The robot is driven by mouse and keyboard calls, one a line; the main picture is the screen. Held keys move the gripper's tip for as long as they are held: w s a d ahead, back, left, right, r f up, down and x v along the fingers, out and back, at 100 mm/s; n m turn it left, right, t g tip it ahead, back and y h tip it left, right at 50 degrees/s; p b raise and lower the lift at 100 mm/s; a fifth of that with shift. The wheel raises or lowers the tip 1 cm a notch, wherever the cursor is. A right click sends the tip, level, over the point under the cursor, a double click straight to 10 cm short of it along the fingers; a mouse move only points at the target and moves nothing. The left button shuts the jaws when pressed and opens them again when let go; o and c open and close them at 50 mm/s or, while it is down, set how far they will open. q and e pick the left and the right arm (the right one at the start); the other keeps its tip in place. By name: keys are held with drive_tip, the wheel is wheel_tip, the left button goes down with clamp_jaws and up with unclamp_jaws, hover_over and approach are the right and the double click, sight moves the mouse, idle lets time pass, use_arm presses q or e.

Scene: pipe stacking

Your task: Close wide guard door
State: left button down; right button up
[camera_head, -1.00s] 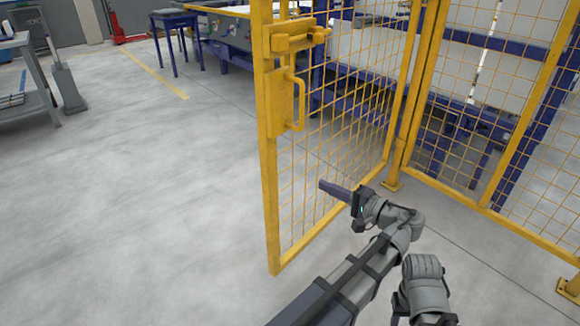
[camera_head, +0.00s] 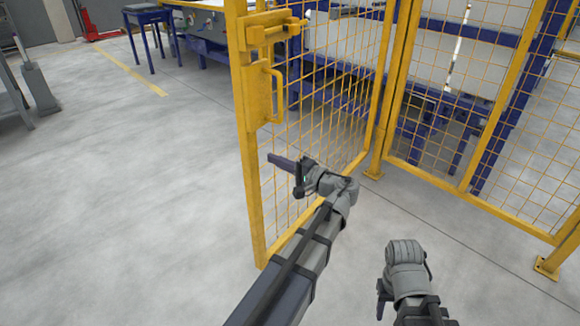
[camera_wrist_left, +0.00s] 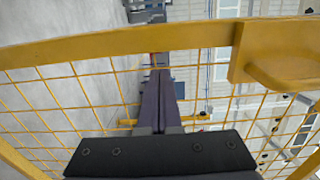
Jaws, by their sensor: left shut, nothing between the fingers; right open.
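The wide guard door is a yellow frame with wire mesh (camera_head: 335,115), standing open at an angle to the fence. Its upright free-edge post (camera_head: 250,180) faces me, with a latch (camera_head: 272,30) and a handle (camera_head: 276,95). My left gripper (camera_head: 278,161) is shut and empty, in front of the mesh below the handle and close to the post. In the left wrist view its fingers (camera_wrist_left: 158,100) point toward the door post (camera_wrist_left: 120,45), the handle (camera_wrist_left: 285,75) at right. I cannot tell whether they touch the door. My right gripper (camera_head: 382,298) hangs low at right, open.
Fixed yellow mesh fence panels (camera_head: 465,100) stand to the right on a foot plate (camera_head: 547,267). Blue-framed machinery (camera_head: 440,120) is behind them. A grey cart (camera_head: 15,100) stands at far left. The grey floor left of the door is clear.

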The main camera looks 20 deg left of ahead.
use_arm(q)
drive_tip(key=shift+x, duration=0.95)
